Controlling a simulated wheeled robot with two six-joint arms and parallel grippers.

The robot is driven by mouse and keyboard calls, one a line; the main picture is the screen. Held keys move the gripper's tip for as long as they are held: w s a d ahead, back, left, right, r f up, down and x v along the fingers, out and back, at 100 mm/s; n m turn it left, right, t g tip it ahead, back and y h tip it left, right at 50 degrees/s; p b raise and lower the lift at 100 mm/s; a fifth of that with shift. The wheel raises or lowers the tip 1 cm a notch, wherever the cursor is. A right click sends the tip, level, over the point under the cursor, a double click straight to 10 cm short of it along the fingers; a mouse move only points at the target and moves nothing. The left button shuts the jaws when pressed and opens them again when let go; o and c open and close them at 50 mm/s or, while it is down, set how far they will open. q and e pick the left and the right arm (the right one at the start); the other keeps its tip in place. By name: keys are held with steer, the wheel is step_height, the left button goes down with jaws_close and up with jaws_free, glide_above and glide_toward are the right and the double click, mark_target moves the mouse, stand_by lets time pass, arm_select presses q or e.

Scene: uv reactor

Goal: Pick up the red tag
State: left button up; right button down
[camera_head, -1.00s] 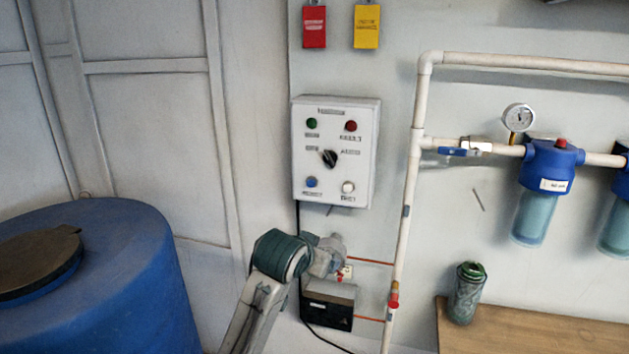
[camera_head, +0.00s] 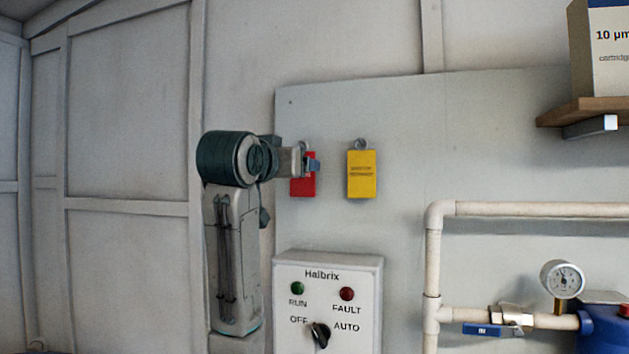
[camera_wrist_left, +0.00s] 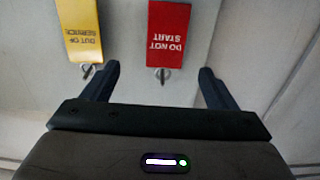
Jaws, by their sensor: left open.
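The red tag (camera_head: 308,186) hangs on the grey wall panel, left of the yellow tag. My right gripper is not in view.
The yellow tag (camera_head: 361,174) hangs close to the right on its own hook. Below is the white control box (camera_head: 330,263). White pipes (camera_head: 520,210), a gauge (camera_head: 562,279) and a shelf (camera_head: 580,112) with a box are at the right. The wall at the left is bare.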

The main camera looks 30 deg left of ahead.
arm_select(q)
steer(key=p, duration=0.6)
glide_above(305, 187)
steer(key=s, duration=0.1)
steer(key=shift+a+r, duration=0.15)
steer(key=shift+r, duration=0.3)
steer(key=shift+s+r, duration=0.1)
steer(key=shift+s, duration=0.15)
steer(key=c, duration=1.1)
